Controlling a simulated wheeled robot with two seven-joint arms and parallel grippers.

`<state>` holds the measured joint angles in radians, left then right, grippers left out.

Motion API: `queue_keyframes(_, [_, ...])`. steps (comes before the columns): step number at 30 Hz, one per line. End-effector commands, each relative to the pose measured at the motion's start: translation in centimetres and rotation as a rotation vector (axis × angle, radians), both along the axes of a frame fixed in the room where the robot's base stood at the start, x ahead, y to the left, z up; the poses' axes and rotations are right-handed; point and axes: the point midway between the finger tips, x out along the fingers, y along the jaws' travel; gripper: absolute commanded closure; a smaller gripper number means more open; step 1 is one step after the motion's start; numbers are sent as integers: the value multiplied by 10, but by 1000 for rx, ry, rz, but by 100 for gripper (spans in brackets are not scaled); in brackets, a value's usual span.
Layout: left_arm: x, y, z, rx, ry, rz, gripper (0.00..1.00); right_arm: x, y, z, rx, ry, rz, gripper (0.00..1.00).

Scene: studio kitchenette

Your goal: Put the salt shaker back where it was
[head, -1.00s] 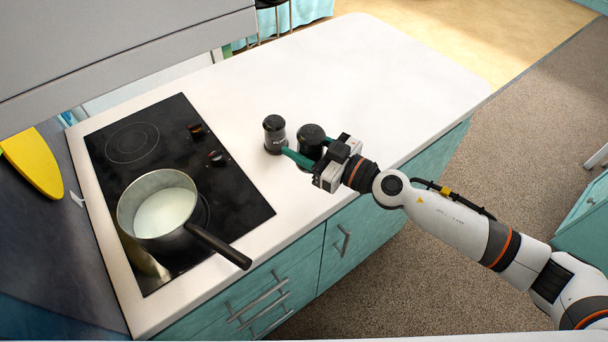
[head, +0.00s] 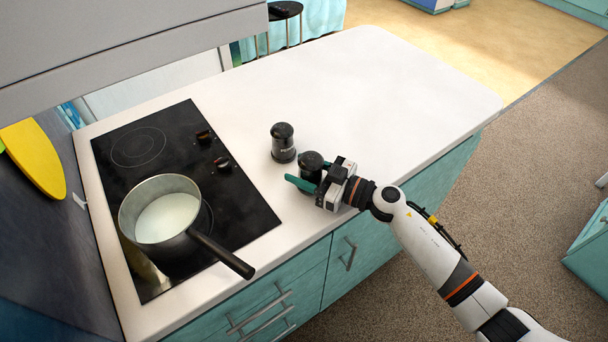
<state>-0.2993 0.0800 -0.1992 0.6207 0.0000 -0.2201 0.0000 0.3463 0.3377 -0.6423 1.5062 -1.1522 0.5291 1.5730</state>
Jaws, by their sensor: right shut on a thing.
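My right gripper (head: 320,188) is shut on a dark shaker with a black rounded cap, which I take to be the salt shaker (head: 311,162). The shaker is upright, at or just above the white counter; its base is hidden by the green fingers, so I cannot tell whether it touches. A similar dark shaker (head: 283,144) with pale lettering too small to read surely stands upright on the counter, just behind and left of the held one, with a small gap. My left gripper is not in view.
A black cooktop (head: 233,213) lies to the left, with a pot (head: 131,214) of white liquid on it. The pot's dark handle (head: 224,256) points toward the counter's front edge. The counter (head: 400,95) is clear behind and right of the shakers.

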Motion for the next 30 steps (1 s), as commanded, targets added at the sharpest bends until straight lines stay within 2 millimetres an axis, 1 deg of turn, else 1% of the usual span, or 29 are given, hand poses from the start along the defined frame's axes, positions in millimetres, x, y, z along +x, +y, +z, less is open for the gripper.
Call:
queue_keyframes(1, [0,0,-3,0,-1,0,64,0,0,-6,4,0,-1,77])
queue_keyframes(3, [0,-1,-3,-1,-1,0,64,0,0,-9,3,0,0,77])
queue_keyframes(10, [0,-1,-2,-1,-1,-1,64,0,0,-8,1,-2,0,77])
queue_keyframes(13, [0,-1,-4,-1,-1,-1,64,0,0,-11,0,-1,0,77])
queue_keyframes(14, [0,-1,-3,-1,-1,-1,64,0,0,-11,0,-1,0,47])
queue_keyframes(15, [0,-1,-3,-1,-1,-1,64,0,0,-11,0,-1,0,41])
queue_keyframes(17, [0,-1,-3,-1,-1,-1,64,0,0,-11,0,-1,0,31])
queue_keyframes(18, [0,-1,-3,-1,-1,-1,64,0,0,-11,0,-1,0,29])
queue_keyframes(25, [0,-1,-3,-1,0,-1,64,0,0,-11,0,-1,0,29])
queue_keyframes(27, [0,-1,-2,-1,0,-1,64,0,0,-8,1,-3,0,29])
queue_keyframes(30, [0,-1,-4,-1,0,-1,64,-4,-9,-10,-2,-1,-1,29])
